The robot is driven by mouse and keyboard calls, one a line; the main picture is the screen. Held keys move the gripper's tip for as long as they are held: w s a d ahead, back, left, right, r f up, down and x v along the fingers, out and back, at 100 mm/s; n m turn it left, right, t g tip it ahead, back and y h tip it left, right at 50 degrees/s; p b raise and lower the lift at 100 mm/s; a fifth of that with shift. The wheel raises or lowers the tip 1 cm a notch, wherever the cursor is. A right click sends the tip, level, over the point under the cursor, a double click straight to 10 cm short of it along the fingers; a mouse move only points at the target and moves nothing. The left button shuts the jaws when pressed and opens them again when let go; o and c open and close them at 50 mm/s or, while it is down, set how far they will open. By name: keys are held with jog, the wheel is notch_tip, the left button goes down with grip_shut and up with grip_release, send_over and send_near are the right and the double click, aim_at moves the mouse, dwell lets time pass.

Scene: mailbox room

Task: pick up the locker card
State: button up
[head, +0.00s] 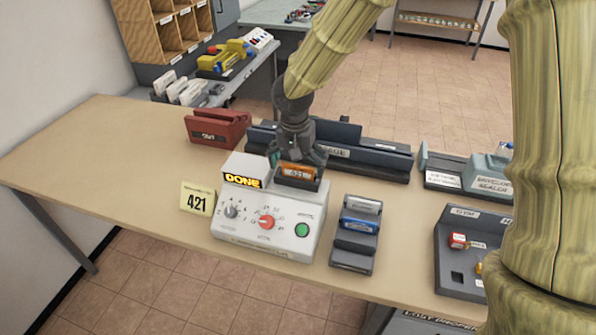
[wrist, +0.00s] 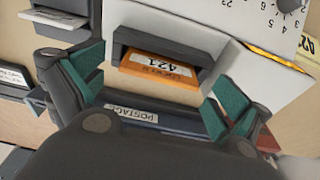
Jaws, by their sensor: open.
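In the head view the orange card (head: 297,171) shows just under my gripper (head: 298,160). My gripper is open, with its green-padded fingers (wrist: 160,85) apart on either side of the card. I see no finger touching the card. Part of the card is hidden inside the slot.
A yellow note reading 421 (head: 197,199) stands left of the machine. A dark postage unit (head: 375,157) lies behind it, with a red holder (head: 216,128) to the left. The table's left part is clear.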

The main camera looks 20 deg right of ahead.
jog(key=shift+w+f, duration=0.1)
jog(key=shift+f, duration=0.65)
jog(key=c, duration=0.9)
jog(key=shift+c, duration=0.2)
